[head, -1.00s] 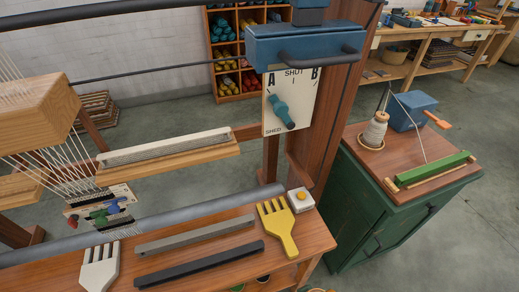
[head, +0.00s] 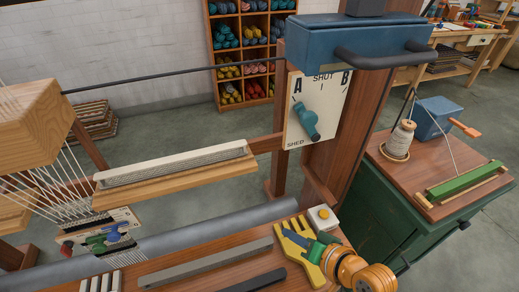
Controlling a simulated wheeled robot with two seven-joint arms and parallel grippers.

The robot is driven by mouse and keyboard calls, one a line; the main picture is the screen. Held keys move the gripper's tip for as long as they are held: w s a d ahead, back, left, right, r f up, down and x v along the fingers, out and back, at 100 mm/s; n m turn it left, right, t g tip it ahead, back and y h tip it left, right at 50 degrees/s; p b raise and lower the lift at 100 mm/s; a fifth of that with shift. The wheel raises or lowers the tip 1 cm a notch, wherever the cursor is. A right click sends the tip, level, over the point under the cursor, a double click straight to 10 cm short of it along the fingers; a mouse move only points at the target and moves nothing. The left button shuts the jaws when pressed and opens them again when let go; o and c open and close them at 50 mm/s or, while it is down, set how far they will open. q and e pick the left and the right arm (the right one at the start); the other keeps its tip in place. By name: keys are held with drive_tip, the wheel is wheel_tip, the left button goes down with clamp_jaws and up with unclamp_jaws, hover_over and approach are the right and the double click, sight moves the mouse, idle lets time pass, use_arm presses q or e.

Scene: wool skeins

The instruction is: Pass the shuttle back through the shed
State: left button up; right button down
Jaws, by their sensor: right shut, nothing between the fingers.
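I cannot pick out the shuttle for certain. The loom's warp threads (head: 62,182) fan down from a wooden block at the left to a small patterned woven piece (head: 100,235). A pale ribbed bar (head: 175,163) lies on a wooden ledge behind the front roller. The shed dial (head: 330,95) on the right post is marked A, SHUT and B; its teal lever (head: 308,119) has its narrow upper end toward A. My left gripper is out of view.
A light grey bar (head: 208,263) and a dark bar (head: 258,281) lie on the front board. A white box with a yellow button (head: 323,218) is near its right end. The green cabinet (head: 375,208) holds a thread cone (head: 400,140) and a green block (head: 465,180).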

drive_tip(key=w+d+r+m+t+y, duration=0.1)
drive_tip(key=w+r+m+t+y, duration=0.2)
drive_tip(key=w+r+m+t, duration=0.6)
drive_tip(key=w+a+r+g+p, duration=0.2)
drive_tip(key=w+a+r+g, duration=0.1)
drive_tip(key=w+a, duration=0.5)
drive_tip(key=shift+a+r+n, duration=0.3)
drive_tip(key=shift+a+r, duration=0.1)
drive_tip(key=shift+s, duration=0.1)
